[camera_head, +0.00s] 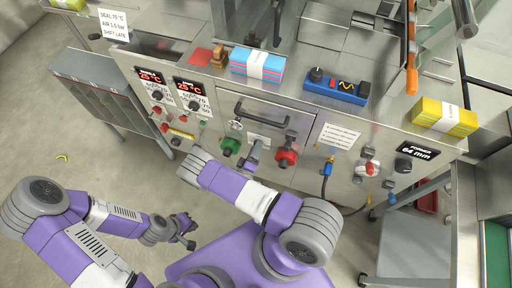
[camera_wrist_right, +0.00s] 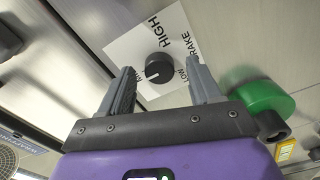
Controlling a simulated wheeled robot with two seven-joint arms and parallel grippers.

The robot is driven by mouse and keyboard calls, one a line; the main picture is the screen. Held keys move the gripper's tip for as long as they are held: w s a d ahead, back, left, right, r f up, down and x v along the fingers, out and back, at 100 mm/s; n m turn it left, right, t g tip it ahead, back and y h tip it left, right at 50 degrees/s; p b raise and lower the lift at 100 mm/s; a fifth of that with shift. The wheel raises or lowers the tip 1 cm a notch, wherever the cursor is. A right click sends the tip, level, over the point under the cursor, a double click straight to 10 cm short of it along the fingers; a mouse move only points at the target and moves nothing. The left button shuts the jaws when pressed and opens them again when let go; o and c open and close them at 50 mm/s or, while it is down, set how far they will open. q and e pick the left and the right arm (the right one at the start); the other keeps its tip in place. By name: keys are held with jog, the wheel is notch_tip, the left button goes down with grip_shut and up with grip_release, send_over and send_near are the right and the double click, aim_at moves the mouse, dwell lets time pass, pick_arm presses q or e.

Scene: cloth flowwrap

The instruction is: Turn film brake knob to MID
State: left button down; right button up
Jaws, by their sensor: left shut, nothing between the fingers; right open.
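In the head view my right gripper (camera_head: 256,147) is at the machine front beneath the drawer handle, and I cannot make out the knob there. My left gripper (camera_head: 190,243) is shut and empty, low over the floor.
A green knob (camera_head: 231,146) sits left of my right gripper and a red one (camera_head: 287,157) right of it. The black drawer handle (camera_head: 262,115) juts out above. Blue (camera_head: 257,66) and yellow (camera_head: 444,117) stacks lie on the machine top.

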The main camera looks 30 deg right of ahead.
jog(key=v, duration=0.6)
jog(key=shift+s+a+p, duration=0.2)
jog(key=shift+a+p, duration=0.05)
jog(key=shift+p, duration=0.2)
jog(key=shift+s, duration=0.1)
